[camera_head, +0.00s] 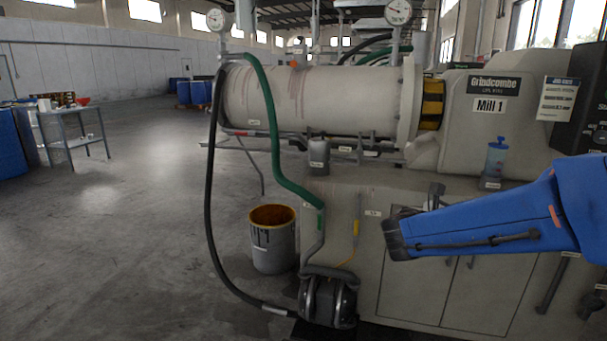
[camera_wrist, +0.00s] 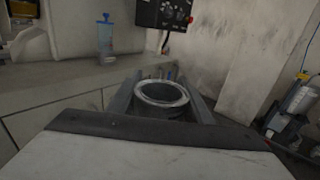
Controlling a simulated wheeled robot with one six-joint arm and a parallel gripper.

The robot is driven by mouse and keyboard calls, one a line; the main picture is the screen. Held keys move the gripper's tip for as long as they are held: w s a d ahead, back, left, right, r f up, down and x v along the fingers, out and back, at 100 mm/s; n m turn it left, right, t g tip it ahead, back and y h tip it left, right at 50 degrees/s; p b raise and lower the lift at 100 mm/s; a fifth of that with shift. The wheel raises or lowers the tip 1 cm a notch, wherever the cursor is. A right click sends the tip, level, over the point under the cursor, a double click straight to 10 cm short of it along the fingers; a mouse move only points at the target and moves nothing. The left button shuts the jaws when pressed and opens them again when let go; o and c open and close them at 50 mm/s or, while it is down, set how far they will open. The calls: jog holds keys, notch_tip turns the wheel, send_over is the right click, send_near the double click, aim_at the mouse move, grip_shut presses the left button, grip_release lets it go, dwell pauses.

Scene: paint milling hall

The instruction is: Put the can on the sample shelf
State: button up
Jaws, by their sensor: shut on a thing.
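My gripper (camera_wrist: 163,80) is shut on the can (camera_wrist: 162,94) in the wrist view. The can is grey, with a pale round rim and a dark inside seen from above; a finger lies along each side of it. Its lower part is hidden by my wrist. In the head view my blue arm reaches in from the right in front of the mill cabinet; the held can cannot be made out there. I cannot pick out a sample shelf for sure in either view.
The mill's ledge carries a blue-topped bottle (camera_head: 495,160), also in the wrist view (camera_wrist: 105,40), and a grey container (camera_head: 318,156). A stained bucket (camera_head: 273,241), a pump (camera_head: 327,300) and hoses stand in front. A metal table (camera_head: 72,142) is far left. Open floor lies left.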

jog(key=w+a+f+n+t+y, duration=0.2)
jog(key=w+a+f+t, duration=0.1)
jog(key=w+f, duration=0.5)
jog(key=w+a+f+n+t+y, duration=0.25)
jog(key=w+f, duration=0.35)
jog(key=w, duration=0.4)
jog(key=w+a+f+n+t+y, duration=0.1)
jog(key=w+a+f+y, duration=0.1)
jog(key=f, duration=0.6)
jog(key=w+a+f+n+t+y, duration=0.2)
jog(key=w+a+f, duration=0.1)
jog(key=f, duration=0.5)
jog(key=w+a+f+n+t+y, duration=0.1)
jog(key=w+a+f+n+y, duration=0.1)
jog(key=f, duration=0.6)
jog(key=shift+w+a+f+t+y, duration=0.15)
jog(key=shift+w+a+t+y, duration=0.25)
jog(key=shift+w+a, duration=0.45)
jog(key=shift+s+n, duration=0.1)
jog(key=shift+n, duration=0.15)
